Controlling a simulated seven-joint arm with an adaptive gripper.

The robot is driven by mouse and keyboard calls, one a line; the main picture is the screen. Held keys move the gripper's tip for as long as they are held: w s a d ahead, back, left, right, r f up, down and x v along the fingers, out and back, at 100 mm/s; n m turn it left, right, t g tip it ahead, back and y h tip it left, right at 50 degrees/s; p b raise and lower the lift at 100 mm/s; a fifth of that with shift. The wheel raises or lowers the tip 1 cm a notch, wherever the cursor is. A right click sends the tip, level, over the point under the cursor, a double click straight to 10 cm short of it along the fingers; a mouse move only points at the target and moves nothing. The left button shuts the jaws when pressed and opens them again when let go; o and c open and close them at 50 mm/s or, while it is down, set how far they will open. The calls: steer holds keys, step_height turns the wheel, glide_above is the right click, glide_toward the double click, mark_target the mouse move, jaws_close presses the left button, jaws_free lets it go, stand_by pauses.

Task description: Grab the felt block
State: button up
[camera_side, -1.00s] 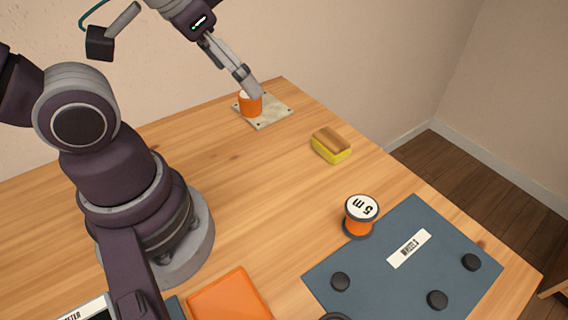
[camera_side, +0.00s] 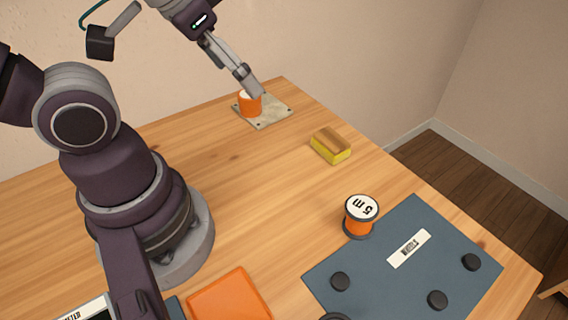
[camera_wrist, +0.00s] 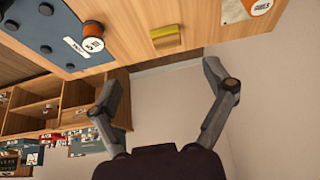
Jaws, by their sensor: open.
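The felt block (camera_side: 331,146), yellow with a brown wooden top, lies on the table right of centre in the side view. It also shows near the top of the wrist view (camera_wrist: 168,42). My gripper (camera_side: 253,91) is at the far end of the table in the side view, beside an orange cylinder and apart from the felt block. In the wrist view my gripper (camera_wrist: 166,88) has its two fingers spread wide with nothing between them.
The orange cylinder (camera_side: 247,107) stands on a pale plate (camera_side: 271,117). A spool marked 5 m (camera_side: 360,216) stands by a blue mat (camera_side: 340,262) with several black discs. An orange tray (camera_side: 228,298) lies at the front. The wood around the felt block is clear.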

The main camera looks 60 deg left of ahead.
steer(key=n+g, duration=0.6)
steer(key=n, duration=1.2)
glide_above(332, 138)
step_height(332, 138, down, 10)
steer(key=shift+w+f, duration=0.1)
steer(key=shift+f, duration=0.1)
step_height(332, 138, down, 10)
steer(key=shift+r, duration=0.15)
steer(key=shift+c, duration=0.3)
steer(key=c, duration=1.2)
